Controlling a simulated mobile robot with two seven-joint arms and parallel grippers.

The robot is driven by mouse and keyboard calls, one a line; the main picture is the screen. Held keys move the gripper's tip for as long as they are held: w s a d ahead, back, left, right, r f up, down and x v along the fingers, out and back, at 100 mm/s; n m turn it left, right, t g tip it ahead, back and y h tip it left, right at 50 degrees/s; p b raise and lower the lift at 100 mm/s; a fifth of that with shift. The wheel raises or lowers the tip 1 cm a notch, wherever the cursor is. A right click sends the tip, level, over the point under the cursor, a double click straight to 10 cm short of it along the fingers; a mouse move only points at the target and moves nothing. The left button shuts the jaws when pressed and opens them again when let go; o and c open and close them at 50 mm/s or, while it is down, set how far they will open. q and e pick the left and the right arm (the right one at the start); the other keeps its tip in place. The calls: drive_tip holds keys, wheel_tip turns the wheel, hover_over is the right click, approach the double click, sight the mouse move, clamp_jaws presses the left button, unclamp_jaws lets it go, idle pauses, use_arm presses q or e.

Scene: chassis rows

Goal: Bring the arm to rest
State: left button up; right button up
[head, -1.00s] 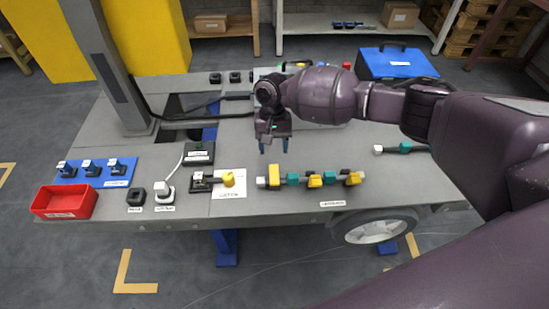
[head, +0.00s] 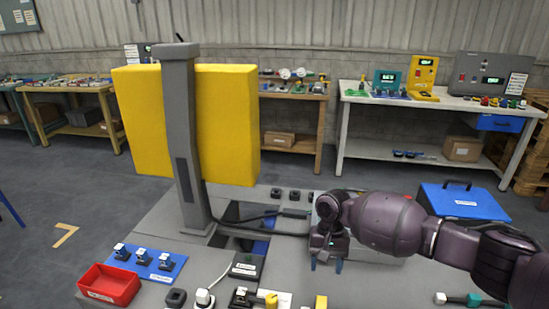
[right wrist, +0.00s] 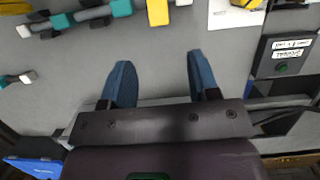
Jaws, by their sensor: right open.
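My right arm reaches in from the right in the head view. Its right gripper (head: 326,264) hangs above the grey bench top (head: 375,280), fingers pointing down. In the right wrist view the two blue fingertips (right wrist: 160,75) are spread apart with only bare grey bench between them. Nothing is held. My left gripper is not in view.
A red bin (head: 110,285) and a blue board (head: 150,262) with several small connectors sit at the bench's left. A grey post (head: 182,140) stands before a yellow panel (head: 228,130). A blue case (head: 463,202) lies at the right. Yellow and teal connector parts (right wrist: 122,8) lie near the gripper.

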drive_tip(key=w+a+r+n+t+y, duration=0.2)
drive_tip(key=w+a+r+n+t, duration=0.2)
drive_tip(key=w+a+n+t, duration=0.25)
drive_tip(key=s+a+r+n+t+y, duration=0.3)
drive_tip(key=s+a+n+t+y, duration=0.1)
drive_tip(key=a+t, duration=0.2)
drive_tip(key=s+d+f+m+t+h, duration=0.2)
drive_tip(key=s+d+f+t, duration=0.1)
drive_tip(key=s+d, duration=0.45)
drive_tip(key=s+d+f+m+t+h, duration=0.1)
drive_tip(key=s+d+f+t, duration=0.15)
drive_tip(key=s+d, duration=0.5)
drive_tip(key=s+d+f+m+g+h, duration=0.1)
drive_tip(key=s+d+f+g+h, duration=0.1)
drive_tip(key=s+f, duration=0.3)
drive_tip(key=s+d+f+m+g+h, duration=0.2)
drive_tip(key=s+d+f, duration=0.2)
drive_tip(key=s, duration=0.9)
wheel_tip(320, 180, down, 2)
drive_tip(key=shift+s+d+f+p, duration=0.1)
drive_tip(key=shift+s+d+p, duration=0.15)
drive_tip(key=shift+d+p, duration=0.1)
